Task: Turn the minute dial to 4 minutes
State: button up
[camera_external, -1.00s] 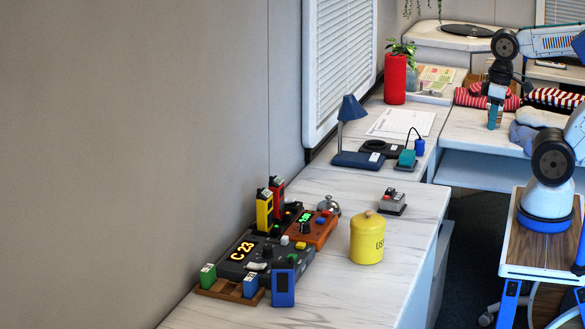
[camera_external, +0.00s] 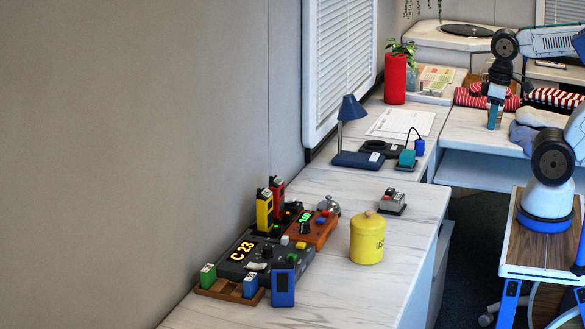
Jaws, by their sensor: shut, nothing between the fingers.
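An orange box (camera_external: 318,236) with a small green display (camera_external: 304,217) and a black knob (camera_external: 304,228) stands on the near desk by the wall. A dark console (camera_external: 240,262) beside it shows "C 23" in yellow and has another black knob (camera_external: 267,251). I cannot tell which knob is the minute dial, and the markings are too small to read. My gripper (camera_external: 495,122) points down at the upper right, above the far desk, well away from both boxes. It is shut and empty.
A yellow canister (camera_external: 367,240) stands right of the boxes, and a silver bell (camera_external: 329,206) stands behind. A blue handheld device (camera_external: 283,286) stands in front of the console. A blue lamp (camera_external: 352,130) and a red planter (camera_external: 395,80) stand farther back. The desk front is clear.

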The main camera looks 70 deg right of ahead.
jog(key=o, duration=0.9)
jog(key=shift+w+a+f+g, duration=0.1)
jog(key=shift+a+f+g, duration=0.05)
jog(key=shift+f+g, duration=0.15)
jog(key=n+g, duration=0.2)
jog(key=n, duration=0.6)
send_over(305, 223)
jog(key=s+d, duration=0.1)
jog(key=s, duration=0.2)
notch_tip(305, 223, down, 20)
jog(key=shift+s+r, duration=0.1)
jog(key=w, duration=0.1)
jog(key=w+r, duration=0.1)
jog(key=w+t, duration=0.1)
jog(key=shift+a+r, duration=0.25)
jog(key=shift+a, duration=0.15)
jog(key=shift+w+r+n, duration=0.1)
jog(key=shift+w+n, duration=0.05)
jog(key=shift+n, duration=0.35)
notch_tip(305, 223, down, 8)
jog(key=shift+r, duration=0.1)
jog(key=c, duration=1)
